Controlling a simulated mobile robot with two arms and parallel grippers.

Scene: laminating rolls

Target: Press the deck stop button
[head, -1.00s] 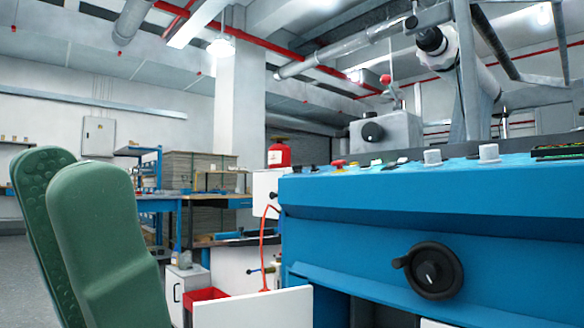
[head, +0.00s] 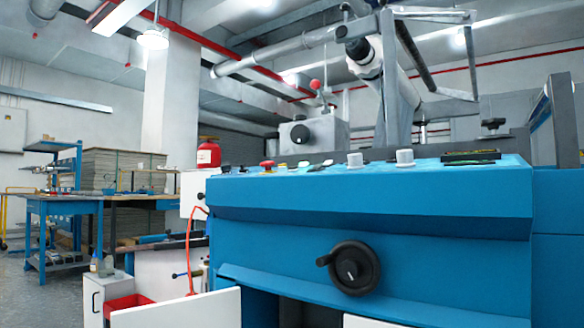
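A blue machine (head: 380,215) fills the right half of the head view, with a row of controls along its top deck. A small red mushroom-shaped button (head: 267,164) sits at the left part of that deck, seen nearly edge-on; its label cannot be read. Beside it to the right are small green and white controls (head: 302,164) and two white knobs (head: 405,157). Neither of my grippers is in view, and nothing touches the button.
A black handwheel (head: 354,268) sticks out from the machine's front. A white panel (head: 185,308) stands at its lower left. A red canister (head: 208,154) is behind the machine's left end. A blue workbench (head: 47,208) stands further left, with open floor in front.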

